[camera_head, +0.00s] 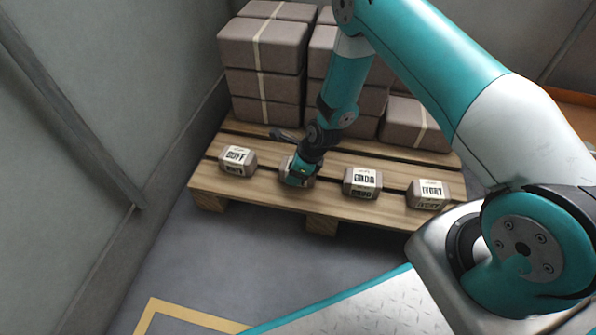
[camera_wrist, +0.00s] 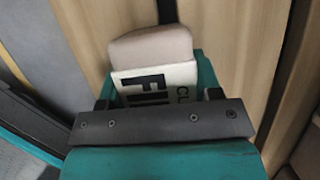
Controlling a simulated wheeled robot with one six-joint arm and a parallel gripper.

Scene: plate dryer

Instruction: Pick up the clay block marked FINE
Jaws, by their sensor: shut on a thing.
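I cannot tell whether the block still touches the slats.
On the wooden pallet (camera_head: 262,189), a block reading BUFF (camera_head: 238,161) stands to the left. A block with a hard-to-read label (camera_head: 362,182) and a block reading IVORY (camera_head: 428,194) stand to the right. Strapped stacks (camera_head: 262,45) rise behind. Grey floor lies in front.

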